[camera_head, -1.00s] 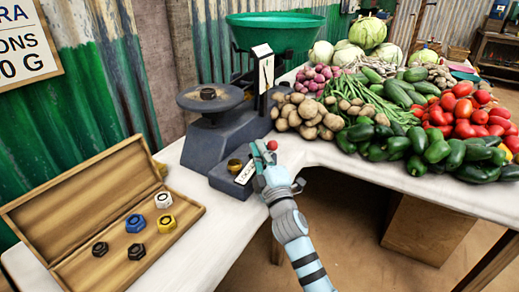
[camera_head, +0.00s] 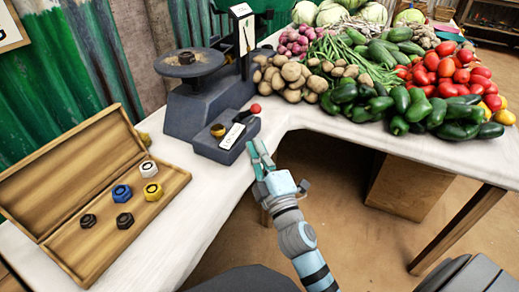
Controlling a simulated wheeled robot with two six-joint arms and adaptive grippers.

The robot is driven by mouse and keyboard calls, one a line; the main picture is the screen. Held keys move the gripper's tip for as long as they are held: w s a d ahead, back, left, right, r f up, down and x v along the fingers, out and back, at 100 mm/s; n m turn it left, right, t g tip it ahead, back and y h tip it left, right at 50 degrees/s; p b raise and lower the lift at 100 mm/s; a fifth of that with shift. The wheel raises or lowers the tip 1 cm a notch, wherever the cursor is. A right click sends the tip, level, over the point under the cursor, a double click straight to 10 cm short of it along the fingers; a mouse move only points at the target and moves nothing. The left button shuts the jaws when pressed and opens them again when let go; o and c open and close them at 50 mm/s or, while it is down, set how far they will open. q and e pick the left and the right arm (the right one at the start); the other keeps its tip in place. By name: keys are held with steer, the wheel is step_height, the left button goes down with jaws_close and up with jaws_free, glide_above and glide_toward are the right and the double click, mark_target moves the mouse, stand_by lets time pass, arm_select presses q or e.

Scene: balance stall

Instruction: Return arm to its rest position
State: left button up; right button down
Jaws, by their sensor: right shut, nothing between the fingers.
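My right gripper (camera_head: 257,148) is shut and empty. Its teal fingers point away from me, over the table's front edge, just in front of the scale base. The dark balance scale (camera_head: 192,112) stands on the table to its upper left. The scale's red knob (camera_head: 255,108) is a short way beyond the fingertips, with a visible gap between. My left gripper is not in view.
An open wooden case (camera_head: 60,255) at the left holds several hexagonal weights, white, blue, yellow and dark. Potatoes (camera_head: 292,74), green peppers (camera_head: 398,126) and tomatoes (camera_head: 437,69) cover the table at the back right. Bare white tabletop (camera_head: 190,210) lies between case and gripper.

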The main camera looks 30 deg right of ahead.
steer(key=shift+s, duration=0.3)
steer(key=shift+f, duration=0.1)
